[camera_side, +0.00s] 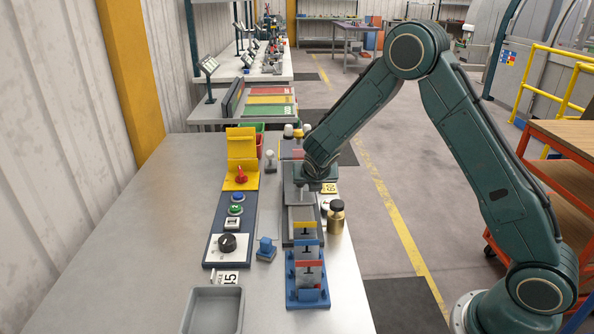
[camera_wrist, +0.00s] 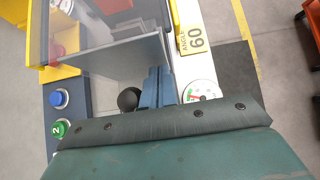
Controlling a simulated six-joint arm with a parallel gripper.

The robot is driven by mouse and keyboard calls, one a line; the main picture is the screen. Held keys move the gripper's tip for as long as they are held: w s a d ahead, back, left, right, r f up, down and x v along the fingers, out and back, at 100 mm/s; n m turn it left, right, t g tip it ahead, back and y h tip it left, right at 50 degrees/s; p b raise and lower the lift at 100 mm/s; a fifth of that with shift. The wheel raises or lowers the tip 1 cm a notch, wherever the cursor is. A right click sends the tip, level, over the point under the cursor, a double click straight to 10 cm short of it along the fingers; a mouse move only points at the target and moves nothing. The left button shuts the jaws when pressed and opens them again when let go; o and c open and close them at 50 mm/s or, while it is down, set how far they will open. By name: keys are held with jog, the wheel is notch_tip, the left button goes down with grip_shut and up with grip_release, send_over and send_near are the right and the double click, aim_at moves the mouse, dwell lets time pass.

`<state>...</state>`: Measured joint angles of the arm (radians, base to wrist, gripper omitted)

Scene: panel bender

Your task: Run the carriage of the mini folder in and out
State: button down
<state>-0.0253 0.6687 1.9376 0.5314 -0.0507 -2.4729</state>
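The mini folder (camera_side: 301,228) is a grey metal unit on the right part of the bench. My gripper (camera_side: 312,186) is low over its far end in the side view, and the fingertips are hidden there. In the wrist view, a broad grey plate (camera_wrist: 115,50) of the folder fills the upper left. A black ball knob (camera_wrist: 128,98) shows just below the plate. Two narrow blue parts (camera_wrist: 160,86) stand close together right of the knob. I cannot tell whether they are my fingers, or whether anything is gripped. My wrist's dark housing covers the view below them.
A control strip (camera_side: 214,251) with buttons and a black dial runs left of the folder. A brass weight (camera_side: 336,216) stands close on the right. A blue rack of grey plates (camera_side: 307,292) stands nearer the camera. The bench's left side is clear.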

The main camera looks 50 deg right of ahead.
jog(key=shift+w+d+r, duration=0.15)
jog(key=shift+d, duration=0.2)
jog(key=shift+s+a, duration=0.25)
jog(key=shift+a, duration=0.1)
jog(key=s+a, duration=0.2)
jog(key=shift+s+a, duration=0.2)
jog(key=shift+a, duration=0.1)
jog(key=v, duration=1)
jog(key=shift+s+a, duration=0.1)
jog(key=shift+s, duration=0.1)
